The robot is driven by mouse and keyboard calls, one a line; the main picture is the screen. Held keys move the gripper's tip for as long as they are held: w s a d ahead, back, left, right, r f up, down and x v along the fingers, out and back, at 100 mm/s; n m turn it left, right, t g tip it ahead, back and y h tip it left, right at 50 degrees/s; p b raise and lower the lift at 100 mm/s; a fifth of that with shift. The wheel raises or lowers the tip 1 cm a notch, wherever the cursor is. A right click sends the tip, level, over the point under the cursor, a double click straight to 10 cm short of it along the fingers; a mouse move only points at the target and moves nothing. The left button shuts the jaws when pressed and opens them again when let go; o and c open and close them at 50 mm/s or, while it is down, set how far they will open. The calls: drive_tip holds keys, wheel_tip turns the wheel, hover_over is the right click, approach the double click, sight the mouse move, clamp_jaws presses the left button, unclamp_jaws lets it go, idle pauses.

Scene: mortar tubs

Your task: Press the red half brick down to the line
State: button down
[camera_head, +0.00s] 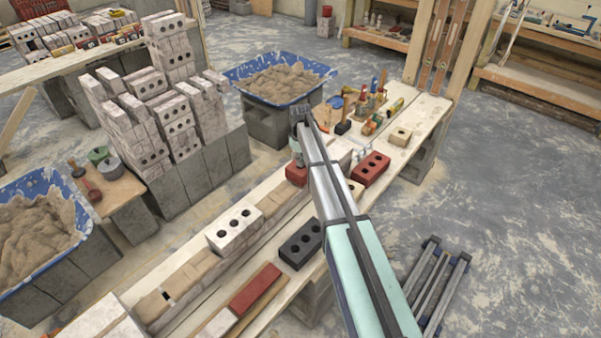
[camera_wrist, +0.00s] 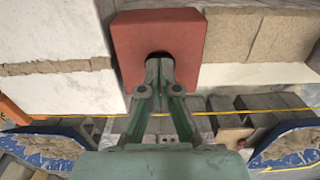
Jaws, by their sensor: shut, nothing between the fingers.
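The red half brick (camera_wrist: 157,30) sits at the top middle of the wrist view, on the wall between pale bricks. In the head view it shows small and partly covered (camera_head: 295,176), just below my gripper. My gripper (camera_wrist: 160,66) is shut and empty, its fingertips overlapping the near edge of the half brick, by a dark hole. I cannot tell if they touch it. A thin yellow line (camera_wrist: 255,111) runs across the wrist view on the near side of the half brick. The brick's height against the line is unclear.
A white holed brick (camera_head: 234,228), a dark holed brick (camera_head: 301,244) and a red holed brick (camera_head: 370,169) lie along the bench. Blue mortar tubs stand at the back (camera_head: 326,72) and left (camera_head: 70,213). Tools (camera_head: 372,108) crowd the bench's far end.

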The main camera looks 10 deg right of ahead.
drive_tip(key=shift+f+b, duration=0.3)
drive_tip(key=shift+f, duration=0.4)
idle(2.0)
drive_tip(key=shift+r+p, duration=1.05)
drive_tip(key=shift+r, duration=1.55)
drive_tip(key=s+f+m, duration=0.1)
drive_tip(key=s+f, duration=0.1)
drive_tip(key=s, duration=0.4)
drive_tip(key=s+f+m, duration=0.1)
drive_tip(key=s+f, duration=0.1)
drive_tip(key=s, duration=0.5)
drive_tip(key=s+f+m, duration=0.1)
drive_tip(key=s+f, duration=0.1)
drive_tip(key=s, duration=0.5)
drive_tip(key=shift+s+f+m, duration=0.15)
drive_tip(key=shift+f+m, duration=0.25)
drive_tip(key=s+f+m, duration=0.2)
drive_tip(key=s+m, duration=0.2)
drive_tip(key=s, duration=1.3)
drive_tip(key=s+f+g, duration=0.2)
drive_tip(key=s+f, duration=0.5)
drive_tip(key=s, duration=0.3)
drive_tip(key=s+f+g+b, duration=0.1)
drive_tip(key=s+f+g, duration=0.1)
drive_tip(key=s+f, duration=0.5)
drive_tip(key=s+f+g+b, duration=0.1)
drive_tip(key=s+f+g, duration=0.1)
drive_tip(key=s+f, duration=0.5)
drive_tip(key=s, duration=0.6)
drive_tip(key=shift+g, duration=0.4)
